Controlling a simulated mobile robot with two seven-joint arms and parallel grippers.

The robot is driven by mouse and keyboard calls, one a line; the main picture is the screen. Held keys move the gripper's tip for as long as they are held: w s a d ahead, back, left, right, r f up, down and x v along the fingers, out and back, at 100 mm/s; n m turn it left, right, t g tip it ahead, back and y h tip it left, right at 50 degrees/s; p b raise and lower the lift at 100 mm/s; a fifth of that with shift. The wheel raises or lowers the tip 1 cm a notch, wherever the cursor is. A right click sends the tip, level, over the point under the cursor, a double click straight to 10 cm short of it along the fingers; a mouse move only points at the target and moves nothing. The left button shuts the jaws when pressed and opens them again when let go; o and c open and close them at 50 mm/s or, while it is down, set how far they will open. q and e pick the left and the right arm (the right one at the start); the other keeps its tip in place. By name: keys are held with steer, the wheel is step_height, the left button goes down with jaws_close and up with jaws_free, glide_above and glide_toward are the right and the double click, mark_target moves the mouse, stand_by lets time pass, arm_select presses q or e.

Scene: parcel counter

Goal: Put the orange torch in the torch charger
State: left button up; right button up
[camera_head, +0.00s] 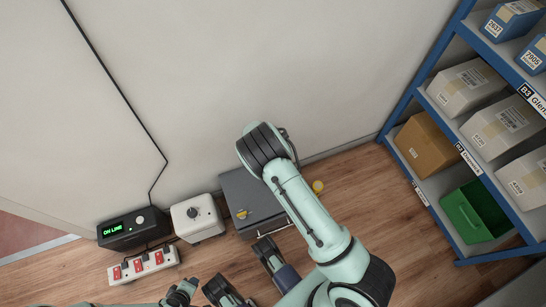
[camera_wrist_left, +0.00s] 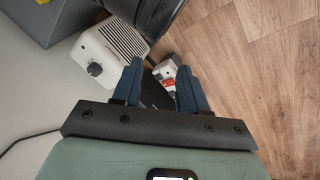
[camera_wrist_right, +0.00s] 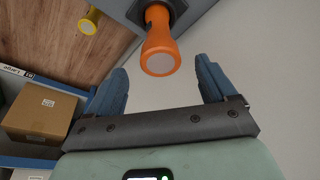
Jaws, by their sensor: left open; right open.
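The orange torch (camera_wrist_right: 160,45) shows in the right wrist view, its round pale lens end facing the camera. Its other end goes into a dark socket (camera_wrist_right: 178,8) on a grey unit, which looks like the torch charger. My right gripper (camera_wrist_right: 161,68) is open, its fingertips just short of the lens end and apart from the torch. In the head view the grey box (camera_head: 237,186) is partly behind my right arm, and the orange torch is hidden there.
A yellow torch-like thing (camera_head: 318,186) is right of the grey box. A white box with a knob (camera_head: 197,218), a black display unit (camera_head: 135,229) and a power strip (camera_head: 144,265) stand to the left. A blue shelf with parcels (camera_head: 425,142) and a green crate (camera_head: 470,213) is at right.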

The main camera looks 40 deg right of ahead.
steer(key=s+a+f+n+g+y+p, duration=0.1)
steer(key=s+a+f+n, duration=0.15)
steer(key=s, duration=0.45)
steer(key=s+a+f+n+y, duration=0.15)
steer(key=s+a, duration=0.25)
steer(key=s, duration=0.4)
arm_select(q)
steer(key=s, duration=0.1)
steer(key=s+d+r+g, duration=0.1)
steer(key=shift+s+d+r, duration=0.1)
steer(key=shift+s+r, duration=0.1)
steer(key=shift+s, duration=0.1)
arm_select(e)
steer(key=s+a+r+n+t+y, duration=0.1)
steer(key=s+a+n+y, duration=0.1)
steer(key=s+a, duration=0.5)
steer(key=a, duration=0.4)
steer(key=shift+s+n, duration=0.15)
steer(key=shift+n, duration=0.15)
steer(key=shift+r+y, duration=0.15)
steer(key=shift+y, duration=0.1)
